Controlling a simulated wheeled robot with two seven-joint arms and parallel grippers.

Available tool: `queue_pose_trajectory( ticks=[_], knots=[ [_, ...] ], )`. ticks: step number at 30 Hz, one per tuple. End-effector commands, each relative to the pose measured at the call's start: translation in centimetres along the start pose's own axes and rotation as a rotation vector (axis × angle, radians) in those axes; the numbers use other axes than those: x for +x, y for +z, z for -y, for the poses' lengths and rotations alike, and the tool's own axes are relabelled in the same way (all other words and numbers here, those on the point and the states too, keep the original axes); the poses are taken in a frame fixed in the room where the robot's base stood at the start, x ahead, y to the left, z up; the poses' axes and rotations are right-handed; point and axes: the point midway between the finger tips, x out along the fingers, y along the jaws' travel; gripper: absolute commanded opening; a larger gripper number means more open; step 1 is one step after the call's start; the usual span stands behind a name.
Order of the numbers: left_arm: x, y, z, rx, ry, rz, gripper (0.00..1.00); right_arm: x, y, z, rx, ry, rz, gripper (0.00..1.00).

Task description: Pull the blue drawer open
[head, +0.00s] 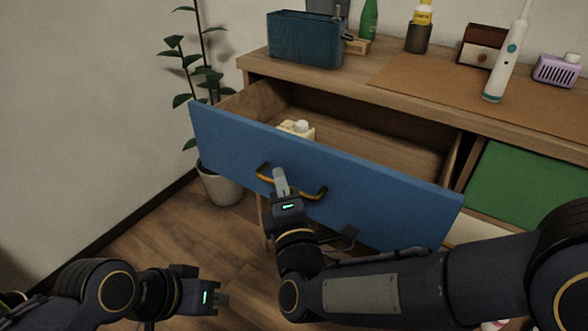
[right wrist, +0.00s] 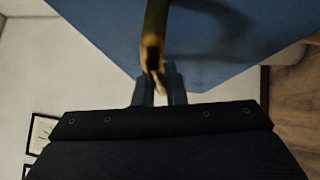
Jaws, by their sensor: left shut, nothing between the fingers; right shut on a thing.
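The blue drawer (head: 370,190) stands well out of the wooden cabinet, and its inside shows in the head view. A pale yellow object with a white cap (head: 297,129) is in it, partly hidden by the front. The curved brass handle (head: 313,194) is on the drawer front. In the right wrist view, the handle (right wrist: 153,50) passes between the fingertips against the blue front (right wrist: 110,25). My left gripper (head: 222,299) is shut and empty, low at the left, apart from the drawer.
The cabinet top (head: 400,80) holds a dark blue bin (head: 305,40), a green bottle (head: 369,20), a white electric toothbrush (head: 507,55) and a purple basket (head: 557,70). A green drawer front (head: 530,195) is at the right. A potted plant (head: 220,185) stands close to the drawer's left end.

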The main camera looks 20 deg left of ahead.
Motion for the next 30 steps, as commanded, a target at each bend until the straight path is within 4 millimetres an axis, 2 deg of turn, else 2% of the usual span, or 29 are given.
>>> queue_pose_trajectory(
  ticks=[5,16,17,21,30],
  knots=[
    [-0.12,-0.06,-0.05,0.000,0.000,0.000,0.00,-0.64,-0.62,-0.14,-0.001,-0.001,-0.001,0.00],
    [-0.11,-0.05,-0.05,0.000,0.000,0.000,0.00,-0.71,-0.70,-0.12,0.000,-0.001,-0.001,0.00],
    [-0.11,-0.05,-0.05,0.000,0.000,0.000,0.00,-0.71,-0.70,-0.12,0.000,-0.001,-0.001,0.15],
    [-0.11,-0.05,-0.05,0.000,0.000,0.000,0.00,-0.70,-0.70,-0.13,0.000,-0.001,-0.001,0.32],
    [-0.17,-0.08,-0.08,0.000,0.000,0.000,0.00,-0.86,-0.72,-0.19,0.000,-0.001,-0.002,0.32]
  ],
)
